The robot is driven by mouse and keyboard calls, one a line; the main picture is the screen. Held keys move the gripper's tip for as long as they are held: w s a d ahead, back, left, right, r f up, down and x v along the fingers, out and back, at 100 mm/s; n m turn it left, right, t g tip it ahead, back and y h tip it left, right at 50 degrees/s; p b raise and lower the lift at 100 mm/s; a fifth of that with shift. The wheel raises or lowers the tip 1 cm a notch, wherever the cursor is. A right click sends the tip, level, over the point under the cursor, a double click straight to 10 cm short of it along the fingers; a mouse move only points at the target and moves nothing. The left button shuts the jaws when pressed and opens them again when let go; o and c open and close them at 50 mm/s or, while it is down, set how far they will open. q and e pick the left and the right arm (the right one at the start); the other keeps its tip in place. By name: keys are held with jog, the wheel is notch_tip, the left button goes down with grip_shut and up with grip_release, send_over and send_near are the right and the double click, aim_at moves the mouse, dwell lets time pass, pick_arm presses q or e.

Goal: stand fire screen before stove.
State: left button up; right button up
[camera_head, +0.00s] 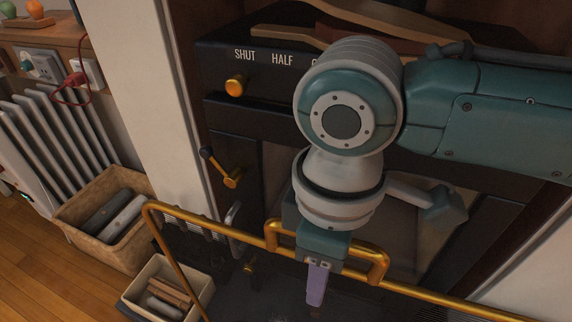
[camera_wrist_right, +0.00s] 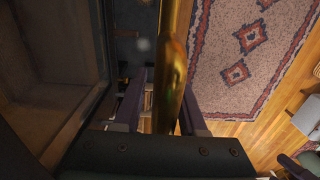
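The fire screen's brass top rail (camera_head: 205,226) runs across the lower part of the head view. It has a raised brass handle (camera_head: 378,262), and a dark mesh (camera_head: 195,250) hangs at its left. The dark stove (camera_head: 228,118) stands behind it, with a brass knob and a lever handle. My right gripper (camera_head: 317,290) points down at the handle. In the right wrist view the brass bar (camera_wrist_right: 172,65) passes between my two purple fingers (camera_wrist_right: 160,105); a gap shows beside the left finger, so it looks open around the bar. The screen's feet are hidden. My left gripper is out of view.
A woven basket (camera_head: 70,212) and a smaller bin of wood pieces (camera_head: 135,288) stand on the floor at left, close to the screen. A white radiator (camera_head: 55,135) is behind them. The wrist view shows a patterned rug (camera_wrist_right: 235,50) on wooden floor.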

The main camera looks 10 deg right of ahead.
jog(key=shift+o, duration=0.5)
notch_tip(320, 180, up, 11)
jog(key=p, duration=0.5)
jog(key=shift+w, duration=0.1)
jog(key=shift+r, duration=0.55)
